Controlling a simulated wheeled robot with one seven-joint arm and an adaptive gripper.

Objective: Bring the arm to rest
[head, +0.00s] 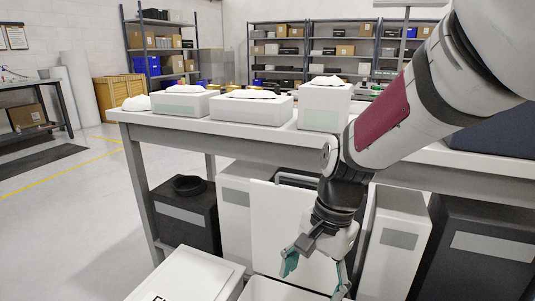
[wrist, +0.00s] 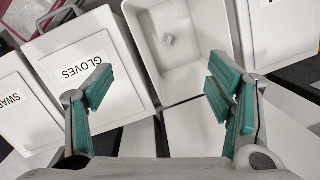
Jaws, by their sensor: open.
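My gripper (head: 316,272) hangs from my arm in front of the workbench in the head view, pointing down. Its teal-padded fingers are spread apart with nothing between them. In the wrist view my gripper (wrist: 160,97) is also open and empty. Beside that bin is a closed white bin labelled GLOVES (wrist: 105,95). The open bin's rim also shows at the bottom of the head view (head: 262,290), partly hidden by my gripper.
The workbench (head: 240,130) carries several white boxes, one of them tall (head: 323,105). Under it stand a black bin (head: 187,215), white bins and a dark bin (head: 480,250) at the right. A white lidded bin (head: 190,275) is at the front.

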